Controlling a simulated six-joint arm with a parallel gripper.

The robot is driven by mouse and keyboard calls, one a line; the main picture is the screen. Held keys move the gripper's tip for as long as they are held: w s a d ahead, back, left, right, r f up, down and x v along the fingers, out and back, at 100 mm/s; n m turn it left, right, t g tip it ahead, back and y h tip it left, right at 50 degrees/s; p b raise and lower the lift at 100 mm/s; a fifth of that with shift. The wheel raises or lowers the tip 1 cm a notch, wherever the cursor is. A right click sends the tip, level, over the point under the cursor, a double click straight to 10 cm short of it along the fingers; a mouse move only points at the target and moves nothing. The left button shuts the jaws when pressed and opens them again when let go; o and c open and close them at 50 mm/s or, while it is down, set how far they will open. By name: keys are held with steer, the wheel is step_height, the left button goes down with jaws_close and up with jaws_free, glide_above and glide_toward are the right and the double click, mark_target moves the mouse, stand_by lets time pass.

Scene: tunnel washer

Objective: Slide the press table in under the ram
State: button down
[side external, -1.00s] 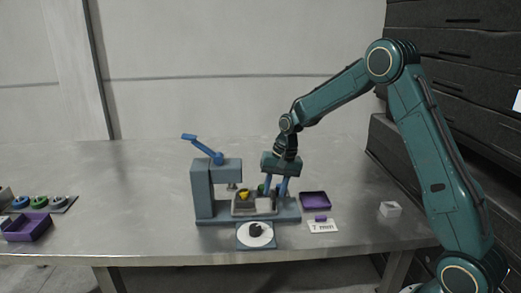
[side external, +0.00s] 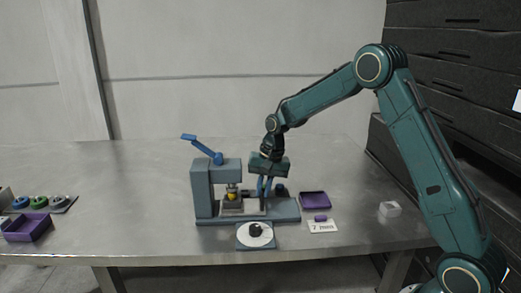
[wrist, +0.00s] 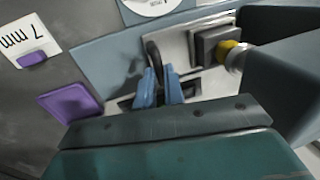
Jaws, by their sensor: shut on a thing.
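The press (side external: 205,190) is a blue-grey frame on a long base, with a blue lever (side external: 203,147) raised to the upper left. Its light metal press table (side external: 240,213) carries a dark block with a yellow piece (side external: 232,196), which stands beneath the ram (side external: 232,186). In the wrist view the yellow piece (wrist: 226,47) sits close by the ram (wrist: 238,58); whether they touch is unclear. My gripper (side external: 264,194) is right of the ram. Its blue fingers (wrist: 162,85) are shut on a dark upright handle (wrist: 153,56) at the table's plate (wrist: 178,52), partly hidden by them.
A white round dial (side external: 255,235) with a dark knob stands in front of the press. A purple tray (side external: 315,200) and a "7 mm" card (side external: 323,226) lie to its right. Coloured rings and another purple tray (side external: 28,228) are far left.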

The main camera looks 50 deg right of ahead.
steer(key=c, duration=1.7)
jaws_free()
steer(key=shift+w+a, duration=0.25)
steer(key=shift+o, duration=1.1)
steer(key=shift+s+d, duration=0.1)
steer(key=shift+r, duration=0.1)
step_height(320, 180, up, 13)
steer(key=s+d, duration=0.1)
steer(key=s, duration=0.1)
steer(key=shift+d+r, duration=0.2)
steer(key=shift+d, duration=0.2)
